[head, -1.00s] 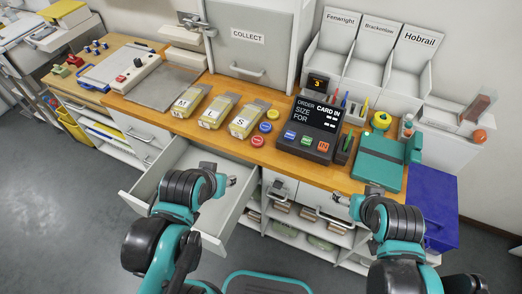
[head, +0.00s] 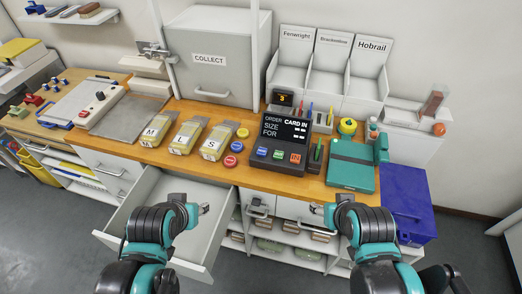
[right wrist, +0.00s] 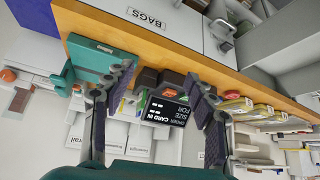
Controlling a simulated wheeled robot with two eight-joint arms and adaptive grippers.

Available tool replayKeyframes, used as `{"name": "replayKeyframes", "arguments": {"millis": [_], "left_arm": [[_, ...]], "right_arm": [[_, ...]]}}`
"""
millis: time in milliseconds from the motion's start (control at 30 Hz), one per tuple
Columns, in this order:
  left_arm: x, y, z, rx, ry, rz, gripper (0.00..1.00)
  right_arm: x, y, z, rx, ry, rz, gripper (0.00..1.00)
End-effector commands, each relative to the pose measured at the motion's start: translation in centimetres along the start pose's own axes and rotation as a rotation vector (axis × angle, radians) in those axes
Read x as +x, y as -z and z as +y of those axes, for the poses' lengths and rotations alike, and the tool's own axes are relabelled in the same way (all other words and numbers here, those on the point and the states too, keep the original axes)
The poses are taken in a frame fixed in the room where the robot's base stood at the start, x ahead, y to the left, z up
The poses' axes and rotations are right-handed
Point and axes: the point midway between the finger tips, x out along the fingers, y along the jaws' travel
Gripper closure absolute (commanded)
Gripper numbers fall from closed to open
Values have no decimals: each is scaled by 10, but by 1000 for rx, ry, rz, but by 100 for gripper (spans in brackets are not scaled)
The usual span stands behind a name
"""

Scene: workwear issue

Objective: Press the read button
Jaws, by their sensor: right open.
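The black order terminal (head: 284,138) stands on the wooden counter, its screen reading ORDER, CARD IN, SIZE and FOR. Along its front edge are a blue button (head: 262,152), a green button (head: 278,155) and an orange-red button (head: 296,158); their labels are too small to read. My left gripper (head: 203,209) is over the open drawer, clear of the terminal; its jaws are too small to judge. My right gripper (head: 317,208) is in front of the counter, below the terminal, open and empty. The right wrist view shows its spread fingers (right wrist: 160,78) with the terminal (right wrist: 168,112) beyond, apart from them.
An open drawer (head: 160,207) juts out at the left. A blue bin (head: 407,205) is at the counter's right end.

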Motion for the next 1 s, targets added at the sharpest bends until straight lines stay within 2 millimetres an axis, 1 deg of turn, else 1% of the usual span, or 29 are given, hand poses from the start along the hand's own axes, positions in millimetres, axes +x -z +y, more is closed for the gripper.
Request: {"name": "replayKeyframes", "arguments": {"millis": [33, 67, 100, 167, 200, 1000], "left_arm": [[0, 0, 0, 0, 0, 0, 60], [0, 0, 0, 0, 0, 0, 60], [0, 0, 0, 0, 0, 0, 60], [0, 0, 0, 0, 0, 0, 60], [0, 0, 0, 0, 0, 0, 60], [0, 0, 0, 0, 0, 0, 60]], "right_arm": [[0, 0, 0, 0, 0, 0, 65], [0, 0, 0, 0, 0, 0, 73], [0, 0, 0, 0, 0, 0, 83], [0, 0, 0, 0, 0, 0, 99], [0, 0, 0, 0, 0, 0, 100], [0, 0, 0, 0, 0, 0, 100]]}}
